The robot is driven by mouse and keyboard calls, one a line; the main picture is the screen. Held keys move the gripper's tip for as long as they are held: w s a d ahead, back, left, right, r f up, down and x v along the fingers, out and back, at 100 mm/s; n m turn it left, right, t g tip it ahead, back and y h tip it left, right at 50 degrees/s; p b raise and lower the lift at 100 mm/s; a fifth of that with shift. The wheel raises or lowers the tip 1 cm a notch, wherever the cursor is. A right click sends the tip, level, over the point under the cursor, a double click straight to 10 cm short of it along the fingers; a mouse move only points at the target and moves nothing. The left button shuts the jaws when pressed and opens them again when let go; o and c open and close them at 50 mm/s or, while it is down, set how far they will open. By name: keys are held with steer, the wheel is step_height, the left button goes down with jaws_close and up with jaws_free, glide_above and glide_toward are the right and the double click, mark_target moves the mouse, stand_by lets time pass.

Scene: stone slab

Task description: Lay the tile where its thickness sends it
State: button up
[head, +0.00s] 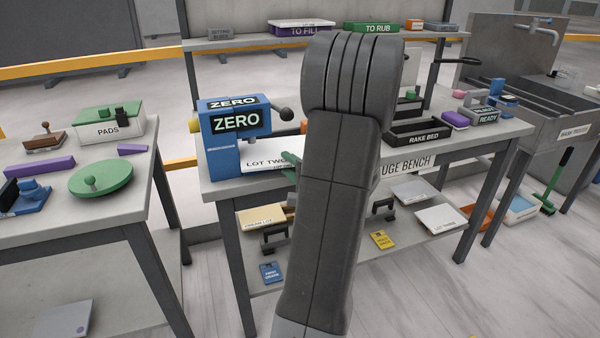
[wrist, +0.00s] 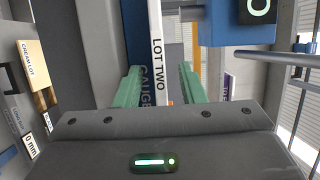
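A white slab marked LOT TWO (head: 260,156) lies flat at the blue gauge marked ZERO (head: 221,150) on the gauge bench, beneath its head. Its right part is hidden behind my arm. In the wrist view, which is turned sideways, the white LOT TWO edge (wrist: 157,45) shows beside blue marked GAUGE (wrist: 146,85). My gripper (wrist: 158,88) is open, its green fingers apart on either side of that edge in the picture. I cannot tell whether the edge lies within finger reach. One green fingertip shows at the slab in the head view.
A black RAKE BED tray (head: 419,132) stands right on the bench. A purple TO FILL tray (head: 301,27) and green TO RUB tray (head: 379,27) stand on the back shelf. The lower shelf holds a CREAM LOT slab (head: 262,217) and a white slab (head: 441,218). A side table (head: 120,208) stands left.

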steer(key=shift+w+a, duration=0.3)
steer(key=shift+w, duration=0.05)
jaws_close()
steer(key=shift+d, duration=0.15)
steer(key=w+d+b, duration=0.2)
steer(key=w+d, duration=0.2)
steer(key=d, duration=0.8)
stand_by(2.2)
steer(key=shift+r, duration=0.15)
